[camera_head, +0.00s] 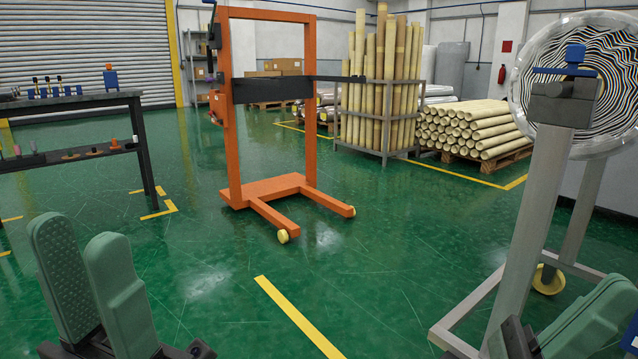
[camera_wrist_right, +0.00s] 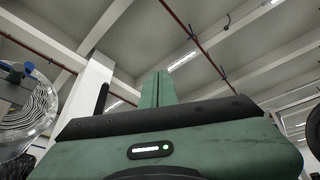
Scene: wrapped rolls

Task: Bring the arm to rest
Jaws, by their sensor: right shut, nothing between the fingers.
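My left gripper (camera_head: 82,228) is at the lower left of the head view, its two green fingers pointing up and apart. Nothing shows between them. My right gripper (camera_head: 622,285) is at the lower right of the head view, partly cut off by the frame edge. In the right wrist view its green fingers (camera_wrist_right: 158,90) stand upright, pressed together, with nothing held. Both grippers are clear of the floor.
A grey stand (camera_head: 548,200) with a wrapped roll (camera_head: 525,75) is close by my right gripper. An orange lifter (camera_head: 232,130) stands mid-floor. A dark workbench (camera_head: 100,101) is at the left. Tubes (camera_head: 475,130) are stacked behind. Open green floor lies between.

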